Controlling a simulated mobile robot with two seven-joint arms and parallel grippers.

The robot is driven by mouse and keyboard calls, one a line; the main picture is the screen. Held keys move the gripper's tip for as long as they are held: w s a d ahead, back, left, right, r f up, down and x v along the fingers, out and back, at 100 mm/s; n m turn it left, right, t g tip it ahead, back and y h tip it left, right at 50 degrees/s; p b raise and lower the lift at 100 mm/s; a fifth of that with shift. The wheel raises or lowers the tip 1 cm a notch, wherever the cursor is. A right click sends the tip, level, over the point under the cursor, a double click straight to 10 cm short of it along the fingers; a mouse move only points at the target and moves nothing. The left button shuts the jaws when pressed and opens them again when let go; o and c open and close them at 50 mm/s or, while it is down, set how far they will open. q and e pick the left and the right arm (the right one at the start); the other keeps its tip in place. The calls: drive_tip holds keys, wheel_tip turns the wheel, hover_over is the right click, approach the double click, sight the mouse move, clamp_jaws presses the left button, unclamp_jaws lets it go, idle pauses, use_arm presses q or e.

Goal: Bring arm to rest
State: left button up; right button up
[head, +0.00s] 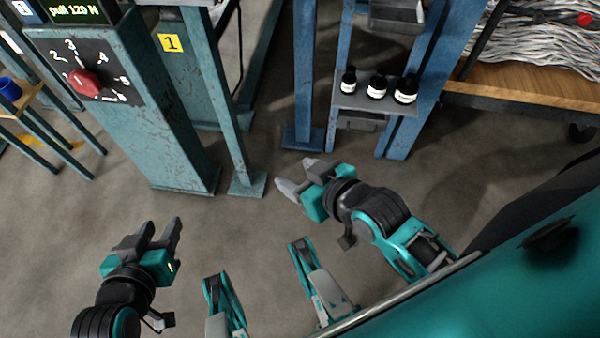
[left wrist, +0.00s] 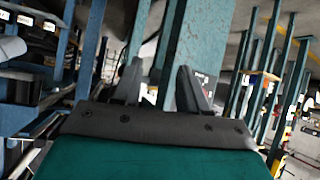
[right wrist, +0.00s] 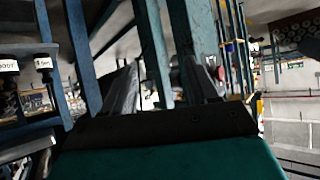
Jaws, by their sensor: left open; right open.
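My left gripper (head: 160,235) is at the lower left of the head view, above the grey floor, with its two fingers apart and nothing between them. The same fingers show apart in the left wrist view (left wrist: 160,88). My right gripper (head: 295,176) is near the middle of the head view, pointing left, over the floor. Its fingers show apart and empty in the right wrist view (right wrist: 162,90). Neither gripper touches anything.
A teal machine post with a red knob (head: 85,82) stands at the upper left. A blue rack shelf (head: 365,104) holds dark bottles (head: 377,87) at the top. A wooden shelf (head: 520,88) carries grey strands at the upper right. The floor (head: 230,215) between is clear.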

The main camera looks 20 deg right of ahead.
use_arm(q)
drive_tip(key=shift+w, duration=0.1)
use_arm(e)
drive_tip(key=shift+s, duration=0.1)
use_arm(q)
drive_tip(key=s+a+r+p, duration=0.1)
drive_tip(key=a+r+p, duration=0.1)
drive_tip(key=r+p, duration=0.5)
drive_tip(key=s+a+r+y+p, duration=0.1)
drive_tip(key=r+p, duration=0.6)
drive_tip(key=p, duration=0.8)
drive_tip(key=shift+s+a+r+y, duration=0.15)
drive_tip(key=shift+a+r+y, duration=0.15)
drive_tip(key=shift+a, duration=0.55)
use_arm(e)
drive_tip(key=s+d+r, duration=0.1)
drive_tip(key=d+r, duration=0.1)
drive_tip(key=r, duration=0.5)
drive_tip(key=s+d+r+h, duration=0.1)
drive_tip(key=d+r, duration=0.1)
drive_tip(key=r, duration=0.5)
drive_tip(key=shift+d+r+h, duration=0.25)
drive_tip(key=shift+h, duration=0.05)
